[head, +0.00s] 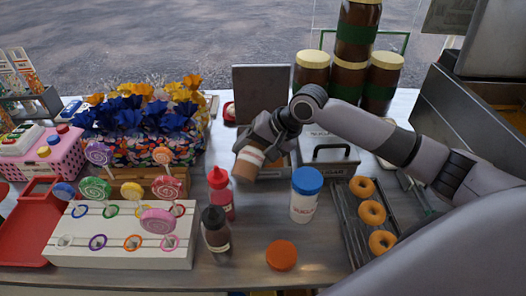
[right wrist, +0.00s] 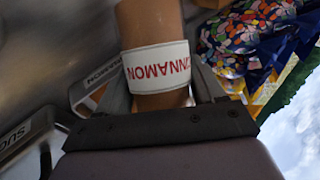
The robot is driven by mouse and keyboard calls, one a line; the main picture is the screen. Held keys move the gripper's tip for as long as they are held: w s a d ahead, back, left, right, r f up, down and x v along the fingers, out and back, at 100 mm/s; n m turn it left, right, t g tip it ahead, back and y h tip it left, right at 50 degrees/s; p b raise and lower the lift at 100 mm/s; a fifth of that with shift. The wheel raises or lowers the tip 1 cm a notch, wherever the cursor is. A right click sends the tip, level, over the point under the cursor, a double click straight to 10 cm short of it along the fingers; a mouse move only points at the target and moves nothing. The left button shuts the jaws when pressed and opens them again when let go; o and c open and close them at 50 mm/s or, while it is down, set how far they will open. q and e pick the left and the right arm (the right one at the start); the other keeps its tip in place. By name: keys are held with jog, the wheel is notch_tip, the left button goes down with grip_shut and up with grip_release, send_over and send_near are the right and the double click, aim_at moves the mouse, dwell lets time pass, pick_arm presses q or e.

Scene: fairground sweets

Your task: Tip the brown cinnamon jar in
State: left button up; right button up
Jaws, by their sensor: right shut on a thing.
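The brown cinnamon jar (head: 247,166) hangs tilted in my right gripper (head: 262,136), above the counter. Its white band with red lettering reads CINNAMON in the right wrist view (right wrist: 157,68), where it sits between the two fingers. The jar's mouth and contents cannot be made out. An open-looking metal bin (head: 280,173) lies just right of and below the jar, partly hidden by the gripper and arm. An orange round lid (head: 282,254) lies flat on the counter. My left gripper is not in view.
A lollipop stand (head: 120,254) is left.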

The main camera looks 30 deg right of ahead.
jog(key=shift+r, duration=0.1)
dwell(0.5)
jog(key=shift+r+g+y, duration=0.25)
jog(key=shift+g+y, duration=0.15)
jog(key=shift+m, duration=0.3)
dwell(0.4)
jog(key=shift+r+g+y, duration=0.3)
jog(key=shift+r, duration=0.05)
dwell(0.9)
jog(key=shift+w+d+r+m+g+y, duration=0.1)
jog(key=shift+r+m+g+y, duration=0.2)
jog(key=shift+y, duration=0.2)
dwell(0.6)
jog(key=shift+w+d+r+y, duration=0.1)
jog(key=shift+r+y, duration=0.15)
jog(key=shift+y, duration=0.25)
